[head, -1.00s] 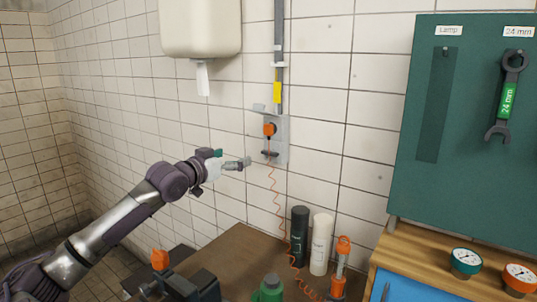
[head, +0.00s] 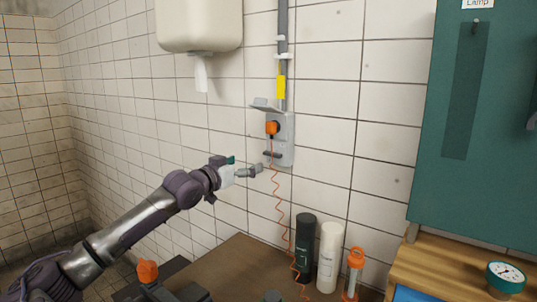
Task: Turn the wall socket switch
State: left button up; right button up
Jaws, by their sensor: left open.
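The grey wall socket (head: 284,143) is mounted on the white tiled wall, below a vertical conduit. Its lid is raised at the top. An orange plug (head: 272,128) sits in it, with a coiled orange cord hanging down. A dark switch handle (head: 272,154) lies roughly level across the lower part of the socket. My left gripper (head: 257,170) is open and empty, just below and left of the switch handle. I cannot tell whether its fingertips touch anything. My right gripper is not in view.
A white dispenser (head: 199,24) hangs above left. Below, a black bottle (head: 305,245), a white bottle (head: 328,258) and an orange lamp (head: 354,272) stand on the brown bench (head: 235,262). A green tool board (head: 440,190) is at right.

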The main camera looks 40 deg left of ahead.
aim_at(271, 154)
pick_arm(q)
jog(key=w+p, duration=0.1)
jog(key=w, duration=0.2)
jog(key=w+a+p, duration=0.1)
jog(key=w+p, duration=0.1)
jog(key=w, duration=0.1)
jog(key=w+p, duration=0.1)
jog(key=w, duration=0.2)
jog(key=shift+w+a+f+p, duration=0.1)
jog(key=shift+w+a+p, duration=0.05)
jog(key=shift+w+p, duration=0.25)
jog(key=shift+w, duration=0.85)
jog(key=shift+c, duration=0.4)
jog(key=c, duration=1.1)
